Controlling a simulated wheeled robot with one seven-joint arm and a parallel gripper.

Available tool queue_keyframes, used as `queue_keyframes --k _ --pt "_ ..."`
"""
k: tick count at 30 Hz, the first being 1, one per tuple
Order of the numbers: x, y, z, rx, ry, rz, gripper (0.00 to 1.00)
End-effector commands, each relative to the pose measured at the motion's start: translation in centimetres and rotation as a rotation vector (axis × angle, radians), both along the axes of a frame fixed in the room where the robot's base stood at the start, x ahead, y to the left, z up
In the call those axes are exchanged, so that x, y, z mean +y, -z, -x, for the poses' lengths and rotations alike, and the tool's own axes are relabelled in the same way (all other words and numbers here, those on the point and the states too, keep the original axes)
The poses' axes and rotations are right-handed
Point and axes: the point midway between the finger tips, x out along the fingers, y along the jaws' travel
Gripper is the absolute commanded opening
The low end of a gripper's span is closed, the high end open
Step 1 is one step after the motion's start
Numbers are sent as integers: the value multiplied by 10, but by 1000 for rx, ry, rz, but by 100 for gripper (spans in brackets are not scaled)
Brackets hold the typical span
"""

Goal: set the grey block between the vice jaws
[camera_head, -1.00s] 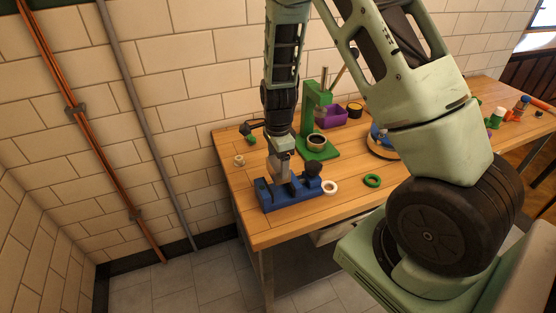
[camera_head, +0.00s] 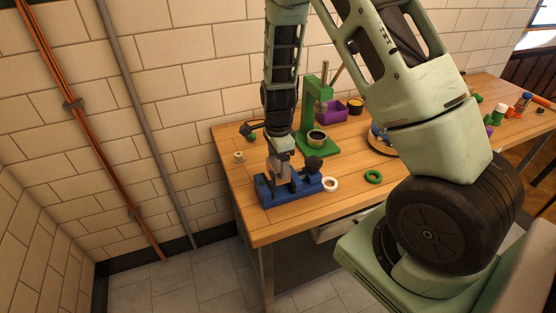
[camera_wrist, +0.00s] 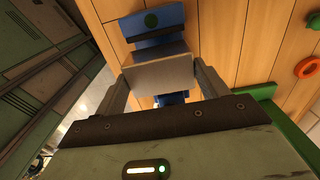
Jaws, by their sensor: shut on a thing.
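The blue vice (camera_head: 292,192) stands on the left part of the wooden bench, with a dark knob at its right end. My gripper (camera_head: 281,170) points down at the vice from above. In the wrist view my gripper (camera_wrist: 160,82) is shut on the grey block (camera_wrist: 158,75), with one finger on each side. A blue part of the vice (camera_wrist: 150,22) shows beyond the block, and a smaller blue part shows on its near side. The block is over or between the jaws. How deep it sits, and whether it touches them, I cannot tell.
A white ring (camera_head: 330,184) and a green ring (camera_head: 373,177) lie right of the vice. A green press (camera_head: 316,120) stands behind it, with a purple bin (camera_head: 332,110) beyond. A small beige ring (camera_head: 239,156) lies to the left. The bench's front strip is clear.

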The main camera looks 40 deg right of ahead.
Motion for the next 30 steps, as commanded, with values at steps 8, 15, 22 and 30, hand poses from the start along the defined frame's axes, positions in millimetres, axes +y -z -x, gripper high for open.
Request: queue_keyframes --k 8,15,22,30 --pt "0 6 0 -1 0 0 45" --pt "0 11 0 -1 0 0 45" --pt "0 15 -1 -2 0 1 45" --pt "0 21 -1 -2 0 1 45"
